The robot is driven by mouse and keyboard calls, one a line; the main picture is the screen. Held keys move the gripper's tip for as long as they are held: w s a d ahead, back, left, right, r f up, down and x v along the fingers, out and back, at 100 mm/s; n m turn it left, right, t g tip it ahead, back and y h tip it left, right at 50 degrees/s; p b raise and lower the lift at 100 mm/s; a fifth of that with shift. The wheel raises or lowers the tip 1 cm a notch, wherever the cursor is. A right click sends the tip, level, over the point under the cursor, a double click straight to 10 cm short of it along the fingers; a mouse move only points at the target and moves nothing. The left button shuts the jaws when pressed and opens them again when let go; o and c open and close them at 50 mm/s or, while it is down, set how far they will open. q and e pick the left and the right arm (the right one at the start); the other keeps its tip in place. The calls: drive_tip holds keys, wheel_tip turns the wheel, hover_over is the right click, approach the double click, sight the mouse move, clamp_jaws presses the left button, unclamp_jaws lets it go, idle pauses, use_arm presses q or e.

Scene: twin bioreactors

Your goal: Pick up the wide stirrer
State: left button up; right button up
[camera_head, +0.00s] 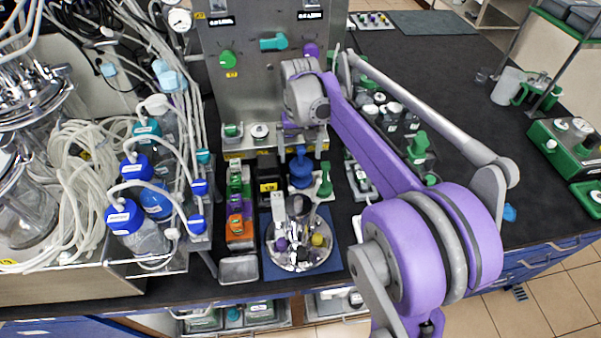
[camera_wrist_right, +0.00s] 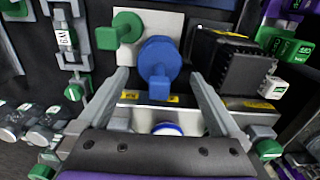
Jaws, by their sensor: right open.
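A blue knobbed piece with a broad round body (camera_head: 300,168) stands upright on the bench behind the metal dish; it looks like the wide stirrer. In the right wrist view the blue piece (camera_wrist_right: 158,62) lies just beyond and between my fingertips. A slimmer green piece (camera_head: 325,181) stands beside it, and shows up and left of it in the wrist view (camera_wrist_right: 122,30). My right gripper (camera_wrist_right: 160,78) is open and empty, with one finger on each side of the view of the blue piece. In the head view its fingers are mostly hidden. My left gripper is not in view.
A shiny dish (camera_head: 277,264) with small coloured items stands in front. A black block (camera_wrist_right: 228,62) stands close on the right in the wrist view. The metal control panel (camera_head: 240,100) rises behind. Capped bottles (camera_head: 135,235) and tubing crowd the left.

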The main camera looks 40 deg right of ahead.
sight(301, 166)
drive_tip(key=shift+s+f, duration=0.1)
drive_tip(key=shift+f, duration=1.35)
clamp_jaws()
